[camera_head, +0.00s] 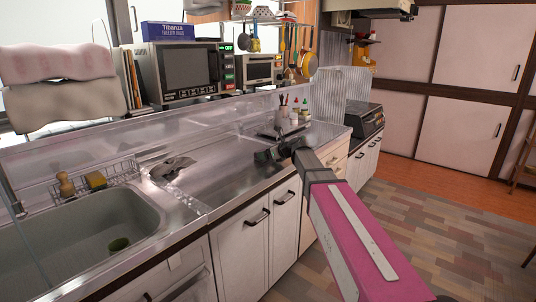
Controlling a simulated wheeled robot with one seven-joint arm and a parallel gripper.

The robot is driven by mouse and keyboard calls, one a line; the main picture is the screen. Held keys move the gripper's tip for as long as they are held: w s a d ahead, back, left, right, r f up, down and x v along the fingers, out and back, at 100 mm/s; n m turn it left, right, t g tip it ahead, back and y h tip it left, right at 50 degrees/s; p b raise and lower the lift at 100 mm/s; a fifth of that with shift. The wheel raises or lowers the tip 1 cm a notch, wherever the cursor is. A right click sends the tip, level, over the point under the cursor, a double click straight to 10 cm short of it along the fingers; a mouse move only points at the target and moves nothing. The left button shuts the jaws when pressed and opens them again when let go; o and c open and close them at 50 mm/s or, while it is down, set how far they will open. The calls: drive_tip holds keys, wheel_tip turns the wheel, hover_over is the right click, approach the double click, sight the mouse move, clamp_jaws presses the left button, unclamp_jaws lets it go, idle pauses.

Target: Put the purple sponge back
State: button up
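I cannot make out a purple sponge in the head view. A yellow sponge (96,181) sits in the wire rack (122,172) along the back edge of the sink (70,248). A tan, bottle-shaped item (66,185) stands beside it. My magenta arm reaches in from the lower right. My gripper (264,156) is at its far end, dark and small, over the right part of the steel counter. It is to the right of the sink and apart from the rack. Whether its fingers are open or hold anything is too small to tell.
A crumpled grey cloth (172,167) lies on the counter (215,182) right of the sink. A small green item (119,243) is in the basin. Bottles and a utensil holder (283,112) stand behind my gripper. A microwave (183,72) is on the ledge. The floor at right is clear.

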drive_tip(key=o, duration=0.8)
drive_tip(key=shift+f, duration=0.1)
drive_tip(key=shift+c, duration=0.2)
drive_tip(key=v, duration=1.2)
drive_tip(key=shift+r, duration=0.25)
